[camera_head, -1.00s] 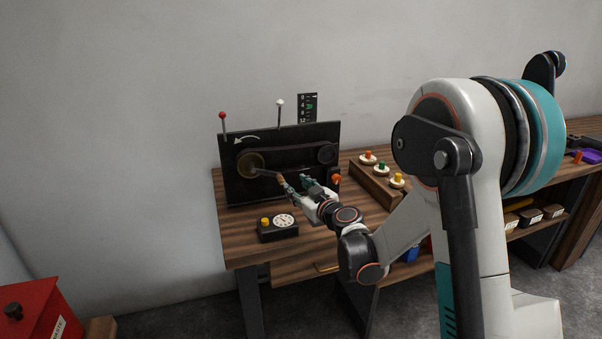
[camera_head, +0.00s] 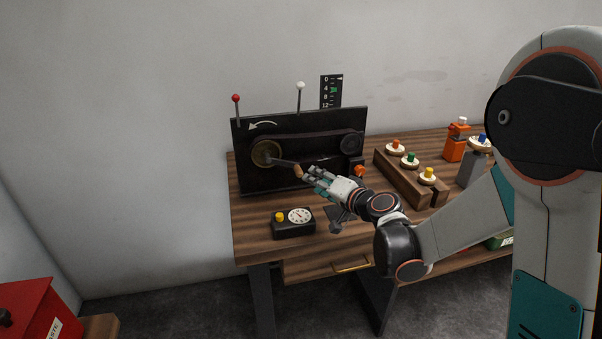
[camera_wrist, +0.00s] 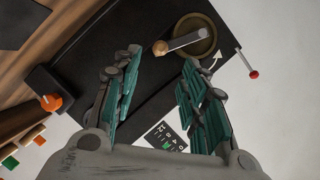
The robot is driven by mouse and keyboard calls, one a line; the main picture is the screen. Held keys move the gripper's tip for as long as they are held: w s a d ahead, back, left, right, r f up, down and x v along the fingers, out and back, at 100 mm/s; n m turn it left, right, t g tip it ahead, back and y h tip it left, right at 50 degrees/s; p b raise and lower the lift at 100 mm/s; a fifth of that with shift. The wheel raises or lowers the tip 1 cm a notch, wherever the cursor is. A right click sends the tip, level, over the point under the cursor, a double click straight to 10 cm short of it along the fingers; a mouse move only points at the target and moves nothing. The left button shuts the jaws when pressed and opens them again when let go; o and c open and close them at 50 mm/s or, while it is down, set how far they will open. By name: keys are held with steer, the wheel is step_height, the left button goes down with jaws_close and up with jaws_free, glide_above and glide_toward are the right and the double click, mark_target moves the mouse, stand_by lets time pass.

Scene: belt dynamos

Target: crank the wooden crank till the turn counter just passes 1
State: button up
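The wooden crank handle (camera_head: 298,171) is a small tan knob at the end of a metal arm on the brass wheel (camera_head: 266,153) of the black panel (camera_head: 310,120). In the head view the arm points right and slightly down. In the wrist view the wooden crank handle (camera_wrist: 161,47) lies beyond and between the fingertips. My gripper (camera_head: 308,176) is open and empty, its fingers apart, just right of the knob. A round white dial (camera_head: 299,215) sits on a black box on the table; its reading is too small to tell.
Red-tipped (camera_head: 236,98) and white-tipped (camera_head: 300,86) levers rise from the panel, beside a scale plate (camera_head: 331,91). An orange knob (camera_head: 360,171) is close to my gripper. A wooden block (camera_head: 400,180) carries round pieces to the right.

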mark_target(302, 173)
steer(key=b+x, duration=0.2)
steer(key=x, duration=0.9)
jaws_close()
